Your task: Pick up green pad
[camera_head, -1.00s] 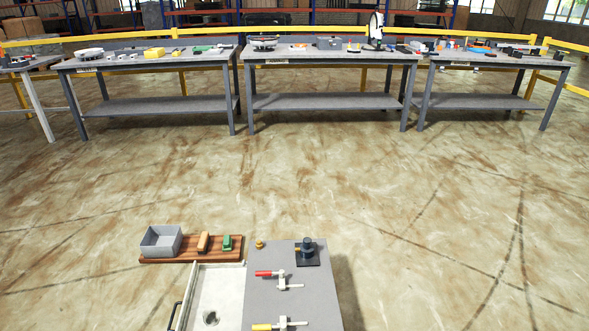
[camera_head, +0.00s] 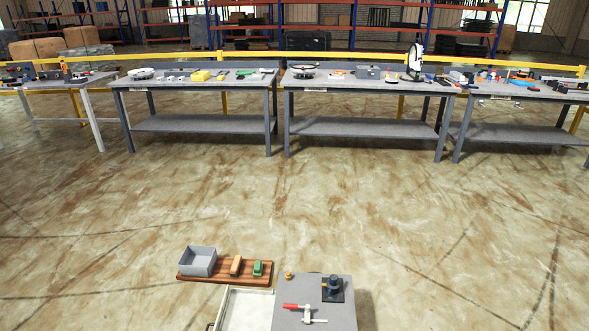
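The green pad (camera_head: 258,268) is a small block on the right part of a brown wooden board (camera_head: 214,280). It stands just right of an orange-tan block (camera_head: 237,265) of similar shape. The board is at the bottom of the head view, left of centre. Neither of my grippers shows in the head view.
A grey open box (camera_head: 198,261) sits on the board's left end. A grey bench top (camera_head: 290,301) at the bottom holds a red-handled clamp (camera_head: 298,308) and a dark round fixture (camera_head: 333,288). A pale open drawer (camera_head: 245,310) is beside it. Long worktables (camera_head: 205,124) stand far back; the floor between is clear.

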